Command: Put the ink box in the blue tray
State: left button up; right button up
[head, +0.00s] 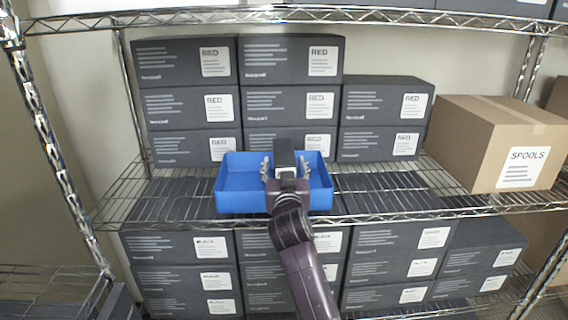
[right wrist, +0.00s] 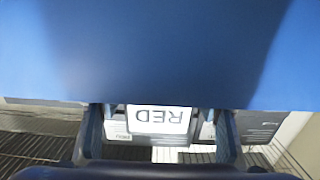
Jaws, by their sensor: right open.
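The blue tray (head: 325,200) sits on the middle wire shelf, near its front edge. My right gripper (head: 284,170) reaches over the tray's front wall, with its fingers open. A narrow dark ink box (head: 285,154) is between the fingers, within the tray's outline. In the right wrist view, the tray's blue wall (right wrist: 160,50) fills the top and hides the fingertips. An upside-down RED label (right wrist: 160,120) shows between the fingers there, apparently on the ink box. The box's bottom is hidden, so I cannot tell what it touches. My left gripper is out of view.
Dark boxes labelled RED (head: 290,105) are stacked behind the tray. A cardboard SPOOLS box (head: 485,150) stands at the right. More dark boxes (head: 180,275) fill the shelf below. Bare shelf wire lies left of the tray and between it and the SPOOLS box.

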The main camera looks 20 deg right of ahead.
aim_at(284, 169)
jog(key=b+v, duration=0.1)
jog(key=v, duration=0.4)
dwell(0.5)
